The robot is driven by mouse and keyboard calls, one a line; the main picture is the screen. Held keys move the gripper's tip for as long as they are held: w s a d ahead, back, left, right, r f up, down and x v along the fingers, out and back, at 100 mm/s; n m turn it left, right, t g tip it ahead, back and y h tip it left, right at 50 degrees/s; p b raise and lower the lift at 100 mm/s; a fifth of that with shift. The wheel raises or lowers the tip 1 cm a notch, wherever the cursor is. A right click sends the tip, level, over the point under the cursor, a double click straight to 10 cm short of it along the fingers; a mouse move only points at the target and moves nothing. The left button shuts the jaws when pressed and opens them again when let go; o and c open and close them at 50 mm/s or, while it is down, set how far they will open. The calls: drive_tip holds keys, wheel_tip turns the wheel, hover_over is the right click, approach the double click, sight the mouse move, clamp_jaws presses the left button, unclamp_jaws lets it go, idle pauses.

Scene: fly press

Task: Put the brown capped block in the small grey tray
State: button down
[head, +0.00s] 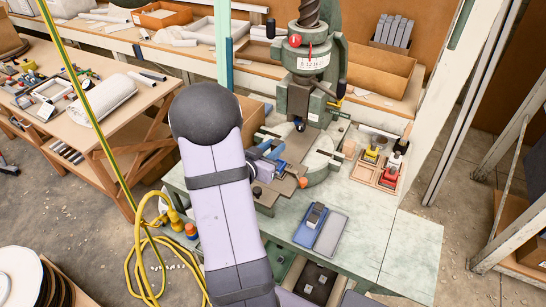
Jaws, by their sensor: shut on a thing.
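My gripper (285,170) shows small beyond my arm, over the front of the press bed. It is shut, and a small orange-brown piece (303,182) shows at its end; this looks like the brown capped block, though most of its shape is hidden. The small grey tray (332,234) lies on the pale green bench top, in front of and to the right of my gripper. It looks empty. A blue tray (302,236) lies against its left side and holds a grey block with a dark top (317,214).
The green press (312,85) stands behind my gripper, its bed reaching forward. A wooden tray (364,172) at right holds blocks with yellow, red and black tops. A tan block (348,148) stands left of it. The bench top right of the grey tray is clear.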

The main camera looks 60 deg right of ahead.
drive_tip(key=shift+r, duration=1.45)
